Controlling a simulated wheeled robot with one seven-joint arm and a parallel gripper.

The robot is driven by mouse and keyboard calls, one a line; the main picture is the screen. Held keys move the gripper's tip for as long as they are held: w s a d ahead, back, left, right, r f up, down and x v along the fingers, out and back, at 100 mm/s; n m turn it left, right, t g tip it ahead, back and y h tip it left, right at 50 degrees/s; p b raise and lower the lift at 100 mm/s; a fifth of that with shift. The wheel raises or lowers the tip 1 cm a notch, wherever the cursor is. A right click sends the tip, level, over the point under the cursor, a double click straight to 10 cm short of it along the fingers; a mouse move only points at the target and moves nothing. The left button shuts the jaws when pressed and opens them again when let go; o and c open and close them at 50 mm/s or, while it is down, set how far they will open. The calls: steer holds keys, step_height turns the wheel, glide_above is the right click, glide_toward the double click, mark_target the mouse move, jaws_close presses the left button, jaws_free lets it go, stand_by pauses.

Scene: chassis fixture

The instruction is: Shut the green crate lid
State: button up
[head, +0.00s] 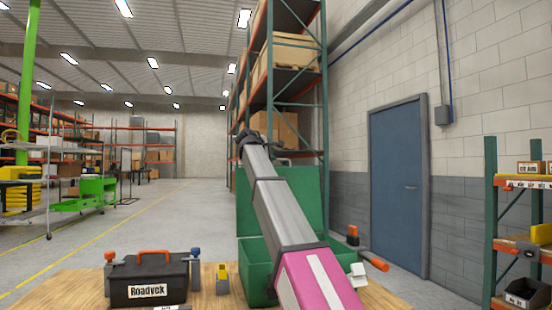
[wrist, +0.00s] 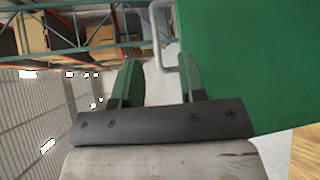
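The green crate (head: 254,272) stands on the wooden table with its lid (head: 312,195) raised upright at the back. My arm crosses in front of both and hides part of them. My gripper is at the lid's upper left in the head view, where its fingers cannot be made out. In the wrist view my gripper (wrist: 157,72) is open, with two fingers apart. The green lid (wrist: 250,65) fills the right side there. A grey handle (wrist: 156,40) on the lid's edge lies just beyond the fingertips, close to the right finger. Whether they touch is unclear.
A black Roadvek toolbox (head: 148,281) stands left of the crate, with a small yellow-grey item (head: 222,279) between. An orange-handled tool (head: 374,260) is at the crate's right. A tall rack (head: 325,100) rises behind. A shelf (head: 490,220) is at far right.

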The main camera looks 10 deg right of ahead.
steer(key=shift+v, duration=1.45)
